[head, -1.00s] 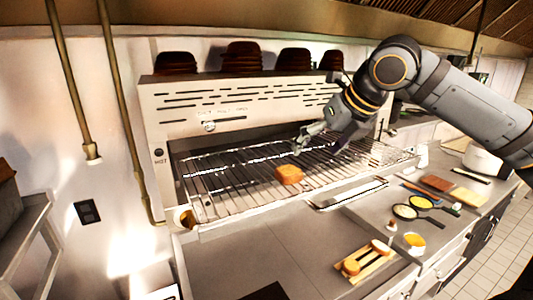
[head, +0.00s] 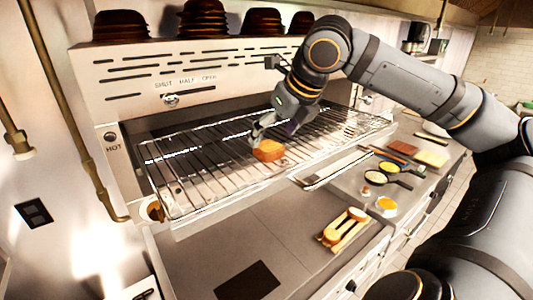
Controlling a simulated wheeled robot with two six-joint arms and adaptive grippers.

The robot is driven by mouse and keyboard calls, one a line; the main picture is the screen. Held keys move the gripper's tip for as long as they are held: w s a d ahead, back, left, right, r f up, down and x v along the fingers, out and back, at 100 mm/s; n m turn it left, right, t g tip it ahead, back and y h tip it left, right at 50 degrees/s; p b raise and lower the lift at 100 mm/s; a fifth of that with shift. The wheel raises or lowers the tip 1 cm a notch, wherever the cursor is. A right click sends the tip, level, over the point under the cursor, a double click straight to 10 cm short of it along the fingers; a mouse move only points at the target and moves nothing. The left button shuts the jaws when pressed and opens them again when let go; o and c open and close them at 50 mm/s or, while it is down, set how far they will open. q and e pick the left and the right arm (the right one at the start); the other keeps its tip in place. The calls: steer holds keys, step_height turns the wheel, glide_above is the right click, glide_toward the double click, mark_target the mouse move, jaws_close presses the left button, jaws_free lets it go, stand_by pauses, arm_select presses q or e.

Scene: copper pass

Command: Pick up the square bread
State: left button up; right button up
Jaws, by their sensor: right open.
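The square bread (head: 268,151) is a golden-brown block lying on the wire rack (head: 200,186) of the grill, near the rack's front middle. My right gripper (head: 262,133) is open, just behind and above the bread, with its fingers pointing down toward it. One finger appears close to the bread's back left edge; I cannot tell if it touches. My left gripper is not in view.
The metal grill housing (head: 140,84) rises behind the rack, with stacked dark bowls (head: 204,20) on top. A wooden board (head: 343,231) with bread pieces sits on the counter at front. Small pans (head: 376,178) stand to the right. The counter at front left is mostly clear.

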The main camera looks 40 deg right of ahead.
mark_target(270, 146)
step_height(270, 146, down, 2)
steer(key=shift+a+f+b, duration=0.1)
steer(key=shift+b, duration=0.2)
steer(key=shift+w+f, duration=0.55)
steer(key=shift+w, duration=0.15)
steer(key=shift+s+r, duration=0.1)
steer(key=shift+s, duration=0.1)
steer(key=c, duration=0.8)
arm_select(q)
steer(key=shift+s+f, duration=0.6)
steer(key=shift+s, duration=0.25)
arm_select(e)
steer(key=shift+c, duration=1.4)
